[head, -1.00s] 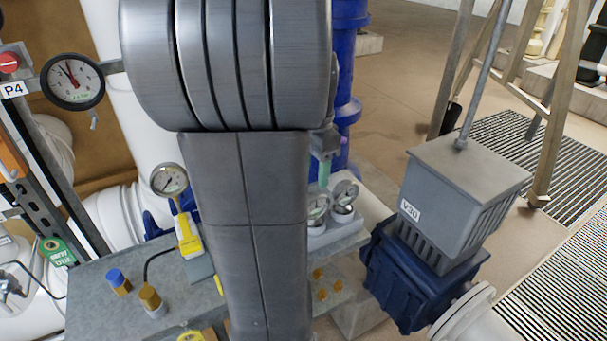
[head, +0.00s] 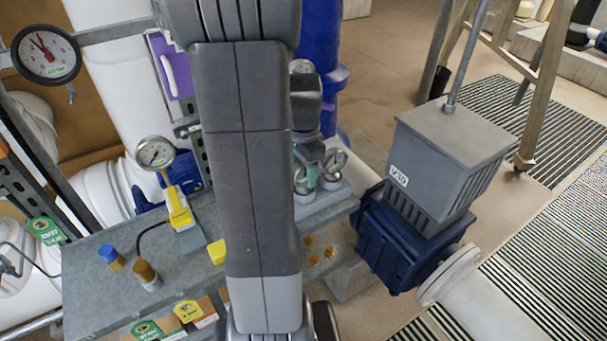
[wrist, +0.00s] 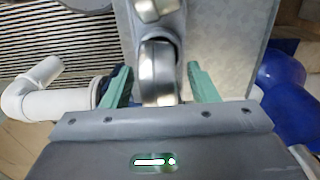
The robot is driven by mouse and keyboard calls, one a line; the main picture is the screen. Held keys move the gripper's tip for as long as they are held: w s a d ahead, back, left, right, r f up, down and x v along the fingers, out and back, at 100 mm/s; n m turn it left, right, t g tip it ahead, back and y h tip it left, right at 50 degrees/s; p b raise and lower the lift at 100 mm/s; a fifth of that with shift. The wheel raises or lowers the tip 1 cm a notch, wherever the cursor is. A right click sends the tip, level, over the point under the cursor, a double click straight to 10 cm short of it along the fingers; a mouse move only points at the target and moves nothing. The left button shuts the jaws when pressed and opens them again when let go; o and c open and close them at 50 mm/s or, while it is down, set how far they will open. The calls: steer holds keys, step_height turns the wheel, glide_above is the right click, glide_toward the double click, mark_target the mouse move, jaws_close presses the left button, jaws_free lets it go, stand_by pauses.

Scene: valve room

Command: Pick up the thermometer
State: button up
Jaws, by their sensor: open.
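Small round dial instruments stand in a pale block (head: 325,196) at the right end of the grey shelf. One dial (head: 335,160) faces the head camera. I cannot read which is the thermometer. My gripper (head: 308,160) is at this block, partly hidden by my arm, with its green fingers pointing down beside the dials. In the wrist view my gripper (wrist: 160,82) is open, and a shiny silver rounded body (wrist: 159,75), seen edge-on, lies between the fingers. Contact cannot be told.
The grey shelf (head: 90,290) also holds a yellow tool with a gauge (head: 155,153), a blue-capped item (head: 110,256) and a brown-capped item (head: 147,274). A blue pipe (head: 318,60) stands behind. A grey motor box (head: 450,150) on a blue valve stands right.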

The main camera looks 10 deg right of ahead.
steer(key=shift+f, duration=0.95)
steer(key=c, duration=1)
step_height(320, 180, up, 10)
steer(key=shift+r, duration=0.1)
